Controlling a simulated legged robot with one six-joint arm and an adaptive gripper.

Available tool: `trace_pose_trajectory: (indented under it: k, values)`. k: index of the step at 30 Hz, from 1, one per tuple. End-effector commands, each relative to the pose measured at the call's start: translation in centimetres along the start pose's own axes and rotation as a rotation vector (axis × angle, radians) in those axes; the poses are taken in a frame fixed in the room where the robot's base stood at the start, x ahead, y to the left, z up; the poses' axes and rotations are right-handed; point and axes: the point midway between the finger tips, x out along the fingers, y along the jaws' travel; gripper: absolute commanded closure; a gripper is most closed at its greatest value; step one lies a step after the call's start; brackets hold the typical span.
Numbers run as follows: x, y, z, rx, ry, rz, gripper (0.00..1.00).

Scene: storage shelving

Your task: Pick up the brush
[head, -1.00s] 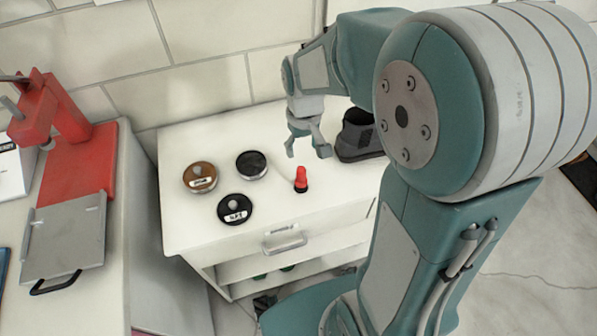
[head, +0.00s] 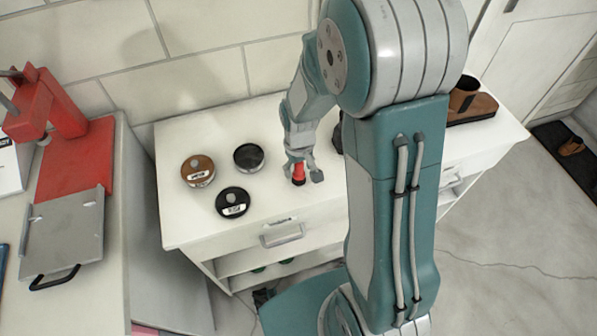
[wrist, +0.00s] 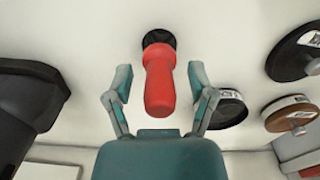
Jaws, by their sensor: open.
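The brush (head: 298,173) has a red handle and a dark base, and stands upright on the white cabinet top. In the wrist view the brush (wrist: 159,82) shows its red handle between the two fingers, with its round black base beyond. My gripper (head: 303,176) is open and pointed down around the brush. In the wrist view the fingers of my gripper (wrist: 158,80) are apart on both sides of the handle, with a gap on each side. Part of the brush is hidden by a finger in the head view.
Several round tins stand left of the brush: a brown one (head: 197,171), a black one (head: 249,157) and another black one (head: 233,202). A dark shoe (wrist: 28,105) is beside my gripper, mostly hidden behind my arm in the head view. A brown shoe (head: 472,105) stands at the right.

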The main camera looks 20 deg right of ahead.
Motion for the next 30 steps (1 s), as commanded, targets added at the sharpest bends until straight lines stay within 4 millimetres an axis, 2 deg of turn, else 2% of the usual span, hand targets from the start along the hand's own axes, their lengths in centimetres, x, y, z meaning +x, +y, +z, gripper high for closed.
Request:
trace_pose_trajectory:
  k: [6, 7, 8, 9, 11, 12, 24, 30]
  values:
    - [0.1, 0.0, 0.0, 0.000, 0.001, 0.000, 0.29]
    - [0.1, 0.0, 0.0, 0.000, 0.001, 0.000, 0.38]
    - [0.1, 0.0, 0.0, 0.000, 0.001, 0.000, 0.51]
    - [0.1, 0.0, 0.0, 0.000, 0.001, 0.000, 0.69]
    - [0.1, 0.0, 0.0, 0.000, 0.001, 0.000, 0.96]
    - [0.1, 0.0, 0.0, 0.000, 0.001, 0.000, 1.00]
    - [0.0, 0.0, 0.0, 0.000, 0.000, 0.000, 1.00]
    - [-1.8, 0.0, -0.1, 0.000, 0.005, 0.001, 1.00]
